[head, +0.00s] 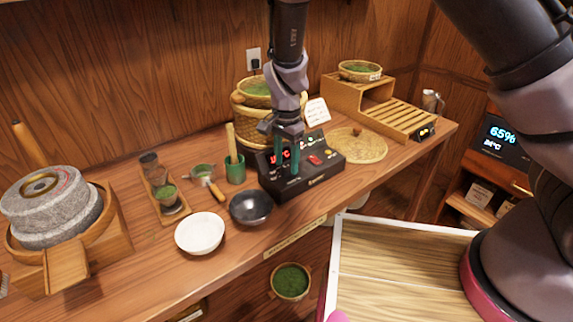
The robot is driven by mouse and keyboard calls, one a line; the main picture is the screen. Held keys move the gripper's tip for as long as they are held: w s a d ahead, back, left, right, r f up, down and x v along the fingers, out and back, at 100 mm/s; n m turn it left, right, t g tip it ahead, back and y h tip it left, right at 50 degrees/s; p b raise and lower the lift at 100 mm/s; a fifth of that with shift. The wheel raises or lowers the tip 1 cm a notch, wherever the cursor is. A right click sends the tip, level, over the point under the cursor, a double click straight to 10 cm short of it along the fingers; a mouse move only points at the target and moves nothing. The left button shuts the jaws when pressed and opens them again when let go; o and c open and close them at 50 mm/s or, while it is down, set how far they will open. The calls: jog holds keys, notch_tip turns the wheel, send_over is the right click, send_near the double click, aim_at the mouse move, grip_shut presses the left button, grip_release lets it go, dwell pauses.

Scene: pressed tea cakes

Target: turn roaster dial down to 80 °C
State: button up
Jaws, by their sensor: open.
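The black roaster unit (328,172) stands on the wooden counter, right of centre in the head view. It has a red lit display (272,158), partly covered by my fingers, so I cannot read it. A red switch (314,159) shows on its sloped panel. My gripper (286,162) points down over the left part of the panel, its two teal fingers spread apart. The dial is not clearly visible; my fingers hide that part of the panel. I cannot tell whether they touch it.
A black bowl (251,207) and a green cup (235,169) with a wooden tool stand close left of the roaster. A woven mat (357,146) lies to its right, before a slatted wooden rack (392,117). A tall basket (246,122) stands behind. A white bowl (200,233) sits near the front edge.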

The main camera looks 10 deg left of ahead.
jog(key=shift+f, duration=0.75)
grip_shut()
